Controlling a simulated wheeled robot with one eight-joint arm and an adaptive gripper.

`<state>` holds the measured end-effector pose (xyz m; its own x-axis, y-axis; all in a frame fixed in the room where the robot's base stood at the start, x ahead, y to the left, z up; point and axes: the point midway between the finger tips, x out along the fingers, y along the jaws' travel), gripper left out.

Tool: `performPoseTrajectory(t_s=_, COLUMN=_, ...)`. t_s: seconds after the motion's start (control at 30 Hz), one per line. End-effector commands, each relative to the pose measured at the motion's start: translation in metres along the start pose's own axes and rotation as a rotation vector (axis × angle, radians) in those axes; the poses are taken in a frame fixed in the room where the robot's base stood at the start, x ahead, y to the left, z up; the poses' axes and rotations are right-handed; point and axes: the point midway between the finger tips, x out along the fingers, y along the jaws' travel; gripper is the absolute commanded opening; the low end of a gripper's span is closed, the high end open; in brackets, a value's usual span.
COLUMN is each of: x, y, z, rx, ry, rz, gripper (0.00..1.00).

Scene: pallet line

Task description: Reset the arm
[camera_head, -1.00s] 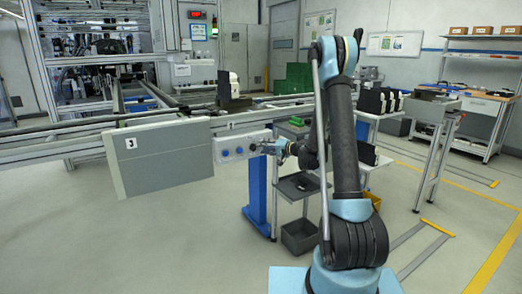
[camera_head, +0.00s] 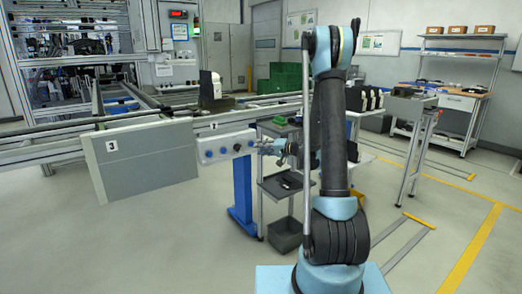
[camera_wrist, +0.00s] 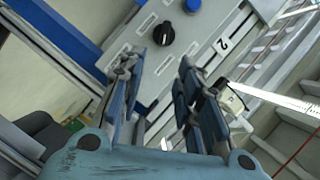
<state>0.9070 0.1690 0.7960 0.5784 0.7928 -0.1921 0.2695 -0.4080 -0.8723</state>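My gripper (camera_head: 268,147) is at the right end of a grey control panel (camera_head: 226,146) in the head view. In the wrist view the fingers (camera_wrist: 160,72) are spread apart with nothing between them. Beyond them the panel (camera_wrist: 205,22) shows a black knob (camera_wrist: 163,34), a blue button (camera_wrist: 191,5) and a label "2". The head view does not show clearly whether the fingertips touch the panel. My arm stands upright in front and bends down behind itself toward the panel.
A blue post (camera_head: 243,190) stands under the panel, beside a cart with a dark shelf (camera_head: 283,184) and a grey bin (camera_head: 285,234). A grey board marked 3 (camera_head: 145,163) hangs at left. A small table (camera_head: 410,105) stands right. The front floor is clear.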

Motion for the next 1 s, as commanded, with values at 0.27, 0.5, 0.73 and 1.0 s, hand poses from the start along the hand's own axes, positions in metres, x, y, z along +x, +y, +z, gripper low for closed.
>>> performPoseTrajectory(t_s=0.27, x=-0.021, y=-0.025, z=0.018, rx=-0.032, ry=-0.064, rz=0.076, gripper=0.32)
performPoseTrajectory(t_s=0.5, x=-0.054, y=-0.049, z=0.046, rx=-0.072, ry=-0.147, rz=0.186, gripper=0.32)
performPoseTrajectory(t_s=0.73, x=-0.09, y=-0.066, z=0.077, rx=-0.107, ry=-0.223, rz=0.295, gripper=0.32)
performPoseTrajectory(t_s=1.0, x=-0.139, y=-0.077, z=0.118, rx=-0.142, ry=-0.305, rz=0.43, gripper=0.32)
